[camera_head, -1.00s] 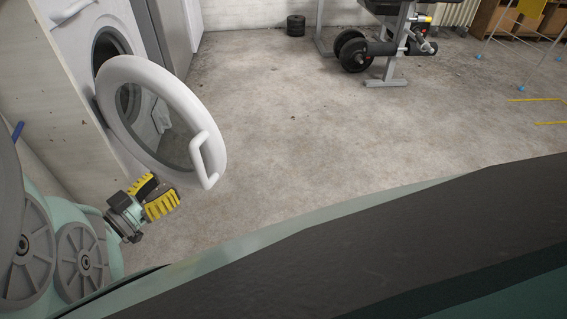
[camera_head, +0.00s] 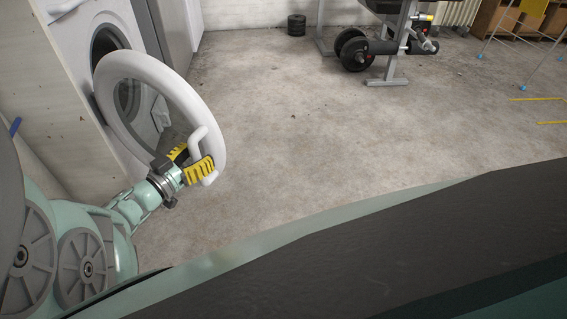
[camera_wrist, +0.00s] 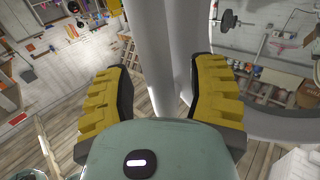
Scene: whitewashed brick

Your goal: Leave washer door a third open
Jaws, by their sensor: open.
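The white washer (camera_head: 66,37) stands at the upper left. Its round door (camera_head: 117,113), a white ring with dark glass, is swung well out from the front. The white door handle (camera_head: 197,141) is on the ring's right side. My gripper (camera_head: 192,166) is at the handle's lower part, with yellow-padded fingers. In the wrist view my gripper (camera_wrist: 160,92) is open, and the handle (camera_wrist: 152,50) rises between the spread fingers. The door ring (camera_wrist: 190,30) passes close by, near the right finger. I cannot tell whether a finger touches the handle.
A pale panel (camera_head: 50,90) stands left of the washer. A weight bench with a black plate (camera_head: 353,52) is at the back, and small dark weights (camera_head: 296,25) lie by the wall. The concrete floor (camera_head: 300,110) right of the door is clear.

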